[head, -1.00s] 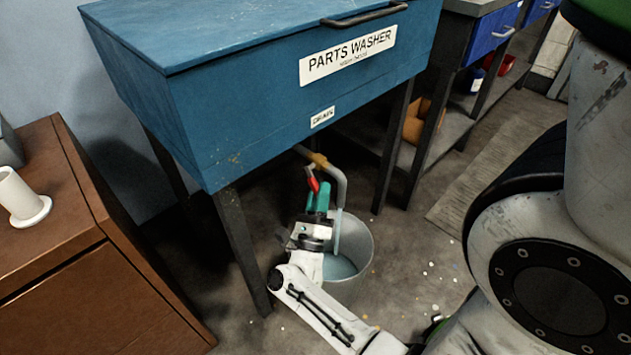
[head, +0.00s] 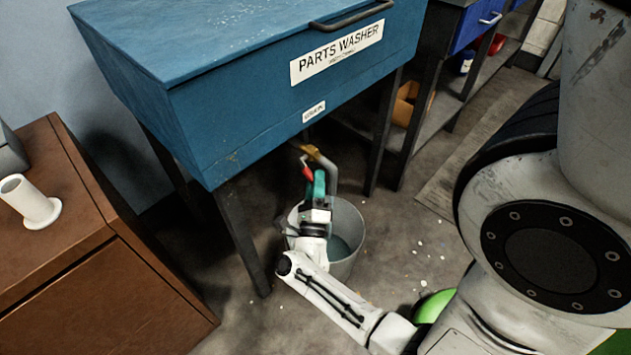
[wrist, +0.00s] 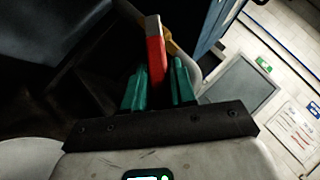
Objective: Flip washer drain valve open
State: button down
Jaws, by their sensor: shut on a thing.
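The blue parts washer (head: 240,110) stands on dark legs. Under it a brass drain valve (head: 312,152) with a red lever (head: 308,172) sits on a grey bent pipe (head: 332,172). My gripper (head: 318,185) has green fingers and reaches up from below to the lever. In the wrist view the red lever (wrist: 155,58), with a pale end, stands between the green fingers (wrist: 158,82), which are shut on it. Part of the valve (wrist: 172,46) shows behind the lever. The fingers hide part of the lever and pipe in the head view.
A grey bucket (head: 350,245) with bluish liquid stands on the floor under the pipe, close behind my gripper. A washer leg (head: 243,240) is left of my arm. A brown cabinet (head: 110,280) stands at the left.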

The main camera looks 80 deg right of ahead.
jog(key=c, duration=1)
grip_release()
jog(key=v, duration=1)
jog(key=shift+a+f, duration=0.2)
jog(key=shift+a, duration=0.15)
